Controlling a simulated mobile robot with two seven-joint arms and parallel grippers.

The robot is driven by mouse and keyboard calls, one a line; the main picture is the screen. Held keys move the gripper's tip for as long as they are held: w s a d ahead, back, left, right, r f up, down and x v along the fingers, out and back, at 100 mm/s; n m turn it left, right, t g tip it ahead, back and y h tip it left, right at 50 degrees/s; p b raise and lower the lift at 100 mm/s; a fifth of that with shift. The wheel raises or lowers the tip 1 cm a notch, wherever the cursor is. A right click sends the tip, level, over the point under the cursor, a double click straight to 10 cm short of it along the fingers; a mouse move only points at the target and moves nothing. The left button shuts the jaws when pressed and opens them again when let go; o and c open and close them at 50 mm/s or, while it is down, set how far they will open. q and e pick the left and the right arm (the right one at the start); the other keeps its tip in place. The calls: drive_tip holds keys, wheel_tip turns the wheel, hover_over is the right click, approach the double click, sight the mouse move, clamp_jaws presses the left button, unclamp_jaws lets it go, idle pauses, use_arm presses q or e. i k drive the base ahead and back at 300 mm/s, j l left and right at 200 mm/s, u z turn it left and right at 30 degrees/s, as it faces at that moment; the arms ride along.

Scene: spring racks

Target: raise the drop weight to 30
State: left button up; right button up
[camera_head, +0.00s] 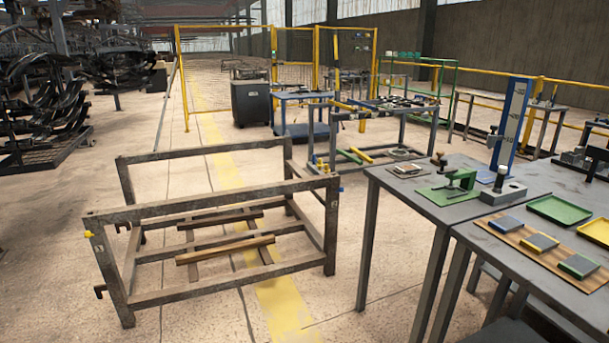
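A blue upright post (511,125) with a pale scale strip stands on the grey table at the right. The scale has several marks, and its numbers are too small to read surely. A small grey piece with a knob (494,137) sits at the post's left side, near the lower marks; it may be the drop weight or its holder. A grey block with a round knob (503,192) rests on the table in front of the post. Neither of my grippers is in view.
A green clamp-like fixture (455,186) stands left of the post. A wooden board (515,236) with several pads and green (559,210) and yellow (597,231) trays lie to the right. A metal frame rack (220,200) stands on the floor left of the tables.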

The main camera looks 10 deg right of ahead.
sight(492, 138)
drive_tip(key=i+j+z, duration=0.15)
drive_tip(key=i+z, duration=0.25)
drive_tip(key=i+j+z, duration=0.3)
drive_tip(key=i+z, duration=0.15)
drive_tip(key=i, duration=0.2)
drive_tip(key=i+j+z, duration=0.25)
drive_tip(key=z, duration=0.2)
drive_tip(key=i+j+z, duration=0.2)
drive_tip(key=z, duration=0.3)
drive_tip(key=i+j+z, duration=0.15)
drive_tip(key=j+z, duration=0.75)
drive_tip(key=i, duration=0.05)
